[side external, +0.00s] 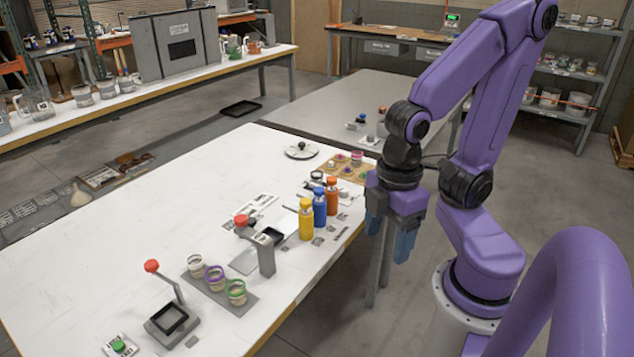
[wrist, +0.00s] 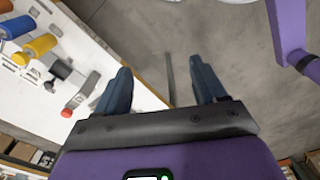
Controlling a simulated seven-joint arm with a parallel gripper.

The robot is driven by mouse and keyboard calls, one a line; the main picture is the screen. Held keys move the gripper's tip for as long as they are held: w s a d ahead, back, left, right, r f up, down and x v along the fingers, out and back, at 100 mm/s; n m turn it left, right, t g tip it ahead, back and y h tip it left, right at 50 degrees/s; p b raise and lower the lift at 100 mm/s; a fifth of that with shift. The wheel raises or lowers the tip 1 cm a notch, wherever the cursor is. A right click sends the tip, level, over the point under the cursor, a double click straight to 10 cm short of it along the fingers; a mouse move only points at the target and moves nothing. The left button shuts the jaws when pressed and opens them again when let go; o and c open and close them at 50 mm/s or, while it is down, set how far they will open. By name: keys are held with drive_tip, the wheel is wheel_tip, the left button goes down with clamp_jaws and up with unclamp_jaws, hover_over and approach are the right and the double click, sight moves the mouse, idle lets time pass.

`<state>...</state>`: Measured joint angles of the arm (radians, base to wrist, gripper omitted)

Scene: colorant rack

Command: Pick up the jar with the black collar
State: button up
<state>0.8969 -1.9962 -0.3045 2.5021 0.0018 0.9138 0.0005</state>
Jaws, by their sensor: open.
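Three small pale jars stand in a row on a grey strip near the front of the white table in the side external view. The jar with the black collar (side external: 195,265) is the leftmost, its collar looking dark grey to black. Beside it stand a jar with a purple collar (side external: 214,278) and one with a green collar (side external: 235,292). My gripper (side external: 390,240) is open and empty, pointing down beyond the table's right edge, well away from the jars. In the wrist view my gripper (wrist: 160,72) has floor and table edge between its fingers; no collared jar shows there.
Yellow (side external: 306,219), blue (side external: 320,207) and orange (side external: 332,196) bottles stand between my gripper and the jars. A red-knobbed lever stand (side external: 267,258) rises beside the jars, and another lever device (side external: 172,318) is in front. The table's left half is clear.

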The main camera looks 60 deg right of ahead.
wheel_tip(320, 180, up, 5)
drive_tip(key=w+d+r+m+g+y, duration=0.1)
drive_tip(key=w+m+g+y, duration=0.25)
drive_tip(key=w+m, duration=1.25)
drive_tip(key=w+d+m+t+y, duration=0.5)
drive_tip(key=w+d+m, duration=0.8)
drive_tip(key=d, duration=0.3)
drive_tip(key=s+d+f+m+t+h, duration=0.15)
drive_tip(key=d+m+t, duration=0.45)
drive_tip(key=d, duration=0.9)
drive_tip(key=s+d+m+t+h, duration=0.15)
drive_tip(key=d+m+t, duration=0.45)
drive_tip(key=d, duration=1)
drive_tip(key=m+g, duration=0.2)
approach(317, 174)
drive_tip(key=shift+y, duration=0.35)
drive_tip(key=x, duration=0.4)
drive_tip(key=shift+a, duration=0.5)
drive_tip(key=shift+a+r+x, duration=0.1)
drive_tip(key=shift+r+x, duration=0.05)
drive_tip(key=shift+x, duration=1.15)
drive_tip(key=shift+a+r+x, duration=0.1)
drive_tip(key=shift+a+x, duration=0.05)
drive_tip(key=shift+x, duration=1.1)
drive_tip(key=c, duration=1)
